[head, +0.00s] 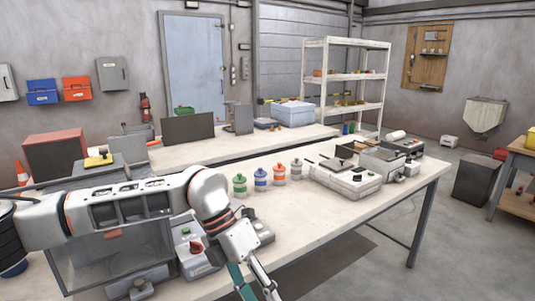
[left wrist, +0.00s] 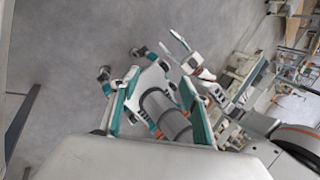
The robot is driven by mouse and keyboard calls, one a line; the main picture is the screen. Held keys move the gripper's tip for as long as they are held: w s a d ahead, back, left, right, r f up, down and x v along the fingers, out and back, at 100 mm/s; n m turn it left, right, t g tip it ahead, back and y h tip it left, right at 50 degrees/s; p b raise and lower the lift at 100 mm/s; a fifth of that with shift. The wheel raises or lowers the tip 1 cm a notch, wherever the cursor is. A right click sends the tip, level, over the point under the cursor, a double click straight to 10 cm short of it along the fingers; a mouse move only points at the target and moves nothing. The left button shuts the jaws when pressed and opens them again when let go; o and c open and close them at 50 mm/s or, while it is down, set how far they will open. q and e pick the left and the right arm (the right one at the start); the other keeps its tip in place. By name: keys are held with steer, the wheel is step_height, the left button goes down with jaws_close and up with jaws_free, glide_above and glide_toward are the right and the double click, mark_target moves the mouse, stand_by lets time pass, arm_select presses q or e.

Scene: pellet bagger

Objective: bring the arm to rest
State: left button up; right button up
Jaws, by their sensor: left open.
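My left arm (head: 130,207) reaches in from the left across the front of the long table and bends down at the wrist. My left gripper (head: 256,290) hangs at the table's front edge, pointing down, and its fingertips are cut off by the bottom of the head view. In the left wrist view my left gripper (left wrist: 158,112) is open, its teal-edged fingers apart. Nothing is held between them. Behind them show the grey floor and parts of my own body.
Green (head: 239,184), blue (head: 261,179), orange (head: 280,174) and grey (head: 296,169) bottles stand on the table (head: 330,220). A clear-sided box (head: 110,258) stands under my arm, beside a device with a red knob (head: 195,250).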

arm_select(q)
steer(key=s+d+r+n+g+h, duration=0.2)
steer(key=s+d+r+h, duration=0.1)
steer(key=s+d+h, duration=0.4)
steer(key=s+d+r+n+g+h, duration=0.1)
steer(key=s+d+r+h, duration=0.1)
steer(key=d+h, duration=0.45)
steer(key=w+a+f+n+t+h, duration=0.1)
steer(key=w+a+n+t, duration=0.3)
steer(key=n+t, duration=0.5)
steer(key=w+a+f+n+t, duration=0.1)
steer(key=w+n+t, duration=0.5)
steer(key=n+t, duration=0.3)
steer(key=w+a+f+n+t+y, duration=0.2)
steer(key=a+f+n+t+y, duration=0.2)
steer(key=a+f+n+y, duration=0.55)
steer(key=s+a+f+n+g+y, duration=0.1)
steer(key=s+a+f+n+y, duration=0.1)
steer(key=s+a+f, duration=0.3)
steer(key=s+a+f+n+g+y, duration=0.2)
steer(key=s+a+f, duration=0.3)
steer(key=f, duration=0.7)
steer(key=s+a+f+n+g+y, duration=0.2)
steer(key=s+a+f+n+y, duration=0.1)
steer(key=s+a+f, duration=0.3)
step_height(320, 180, down, 4)
steer(key=shift+a+r+n, duration=0.15)
steer(key=shift+a+n, duration=0.7)
steer(key=shift+a, duration=0.15)
